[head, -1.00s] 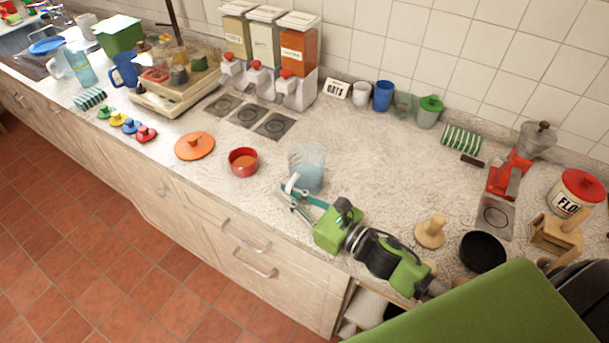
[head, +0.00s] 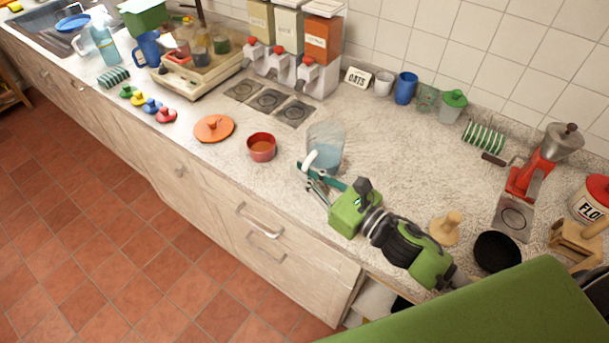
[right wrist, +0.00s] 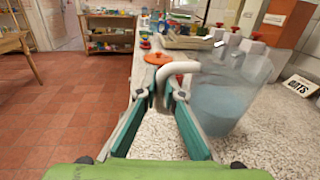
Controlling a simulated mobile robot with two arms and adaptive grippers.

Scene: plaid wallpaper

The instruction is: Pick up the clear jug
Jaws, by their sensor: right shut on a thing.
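The clear jug (head: 326,150) stands near the front edge of the counter in the head view, with bluish contents low inside. Its pale handle (head: 309,160) faces my right gripper (head: 311,174). In the right wrist view the jug (right wrist: 226,100) fills the right side and looks slightly tilted. There the teal fingers of my right gripper (right wrist: 166,95) are closed around the lower part of its handle (right wrist: 175,68). I cannot tell for sure whether the jug's base touches the counter. My left gripper is not in view.
A red pot (head: 261,147) and an orange lid (head: 214,128) lie left of the jug. Dispensers (head: 318,75) stand behind. A wooden piece (head: 446,228), a black pan (head: 497,252) and a red grinder (head: 522,181) are to the right.

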